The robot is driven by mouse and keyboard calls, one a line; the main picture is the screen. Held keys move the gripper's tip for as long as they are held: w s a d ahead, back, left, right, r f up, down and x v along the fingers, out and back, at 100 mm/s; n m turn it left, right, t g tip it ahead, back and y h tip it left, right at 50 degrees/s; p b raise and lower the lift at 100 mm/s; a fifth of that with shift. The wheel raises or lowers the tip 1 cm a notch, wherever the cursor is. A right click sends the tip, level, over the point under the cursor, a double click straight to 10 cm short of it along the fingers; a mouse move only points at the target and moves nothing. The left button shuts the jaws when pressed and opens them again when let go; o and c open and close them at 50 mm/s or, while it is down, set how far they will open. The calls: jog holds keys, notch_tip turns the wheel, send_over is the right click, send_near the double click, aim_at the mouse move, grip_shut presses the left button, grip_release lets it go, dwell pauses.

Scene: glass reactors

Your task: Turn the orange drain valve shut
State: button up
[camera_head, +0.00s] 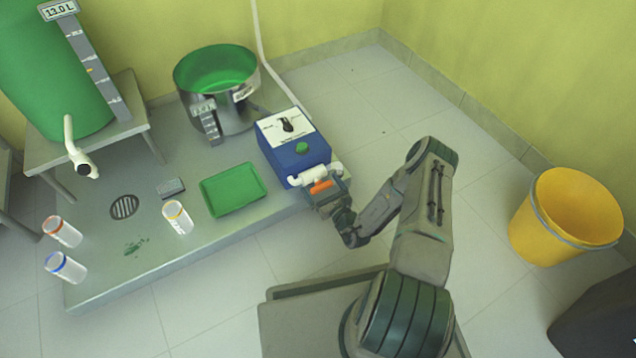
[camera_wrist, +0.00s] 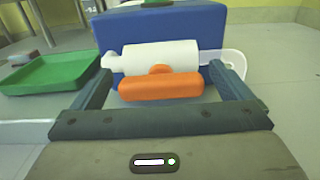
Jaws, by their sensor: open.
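The orange drain valve handle (camera_head: 320,187) sits on a white pipe fitting (camera_head: 307,177) at the front of a blue box (camera_head: 296,150). In the wrist view the orange handle (camera_wrist: 161,86) lies crosswise, in line with the white pipe (camera_wrist: 160,57) behind it. My gripper (camera_head: 325,188) is at the handle. In the wrist view my gripper (camera_wrist: 161,80) is open, with one finger on each side of the handle. Gaps show between the fingers and the handle ends. I cannot tell whether anything touches.
A green tray (camera_head: 233,190) lies left of the blue box on the low platform. A steel pot with green liquid (camera_head: 217,85) stands behind. Several small cylinders stand at the left. A yellow bucket (camera_head: 565,217) stands far right, with clear floor between.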

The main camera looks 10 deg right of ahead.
jog(key=shift+w, duration=0.2)
jog(key=shift+c, duration=0.4)
jog(key=c, duration=0.9)
